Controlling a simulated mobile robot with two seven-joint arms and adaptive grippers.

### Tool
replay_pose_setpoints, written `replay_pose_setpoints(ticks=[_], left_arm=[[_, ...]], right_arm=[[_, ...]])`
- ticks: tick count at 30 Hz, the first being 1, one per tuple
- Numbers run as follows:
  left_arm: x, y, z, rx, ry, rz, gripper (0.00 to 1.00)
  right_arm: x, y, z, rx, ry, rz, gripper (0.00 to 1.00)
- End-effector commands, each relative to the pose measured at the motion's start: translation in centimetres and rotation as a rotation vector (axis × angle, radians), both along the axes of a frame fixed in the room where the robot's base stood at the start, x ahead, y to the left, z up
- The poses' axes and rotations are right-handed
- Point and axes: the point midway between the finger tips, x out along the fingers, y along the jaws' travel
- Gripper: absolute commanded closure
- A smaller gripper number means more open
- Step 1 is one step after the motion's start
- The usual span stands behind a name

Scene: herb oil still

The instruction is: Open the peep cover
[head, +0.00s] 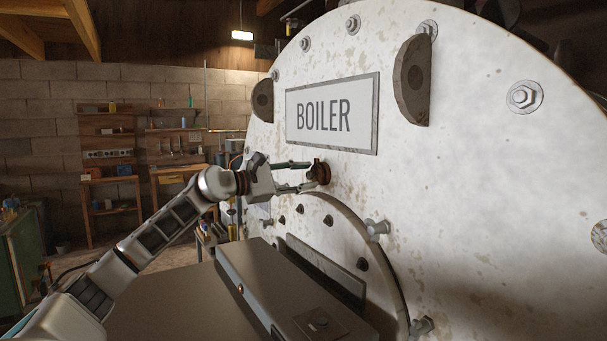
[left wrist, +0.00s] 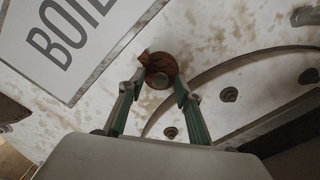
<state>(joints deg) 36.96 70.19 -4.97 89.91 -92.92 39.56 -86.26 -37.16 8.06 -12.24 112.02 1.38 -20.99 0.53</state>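The peep cover (head: 321,172) is a small, round, rust-brown piece on the pale boiler face, below the BOILER sign. In the left wrist view the peep cover (left wrist: 160,72) sits at the fingertips, with a tab at its upper left. It appears closed. My left gripper (head: 311,176) reaches in from the left, its two green-grey fingers apart at either side of the cover. In the left wrist view the left gripper (left wrist: 159,84) has a gap between its fingers; I cannot tell whether the tips touch the cover. My right gripper is out of view.
The BOILER sign (head: 332,114) is above the cover. An arched plate with several bolts is below it, and a brown metal box (head: 285,285) juts out in front. Shelves (head: 110,160) stand at the back wall and a green cabinet (head: 22,255) at the far left.

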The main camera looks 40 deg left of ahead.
Motion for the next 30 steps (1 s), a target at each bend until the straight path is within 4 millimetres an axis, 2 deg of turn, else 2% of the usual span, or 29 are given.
replay_pose_setpoints(ticks=[8,12,23,30], left_arm=[[0.10,-0.04,-0.09,0.000,0.001,-0.001,0.66],[0.09,-0.04,-0.08,0.000,0.001,-0.001,1.00],[0.04,-0.12,-0.03,-0.025,0.008,-0.001,1.00],[-0.09,-0.56,0.05,-0.140,0.043,0.000,1.00]], right_arm=[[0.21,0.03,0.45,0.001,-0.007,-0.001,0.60],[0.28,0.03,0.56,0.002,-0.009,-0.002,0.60],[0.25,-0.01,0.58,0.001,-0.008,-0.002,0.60],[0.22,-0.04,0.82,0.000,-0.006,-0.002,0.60]])
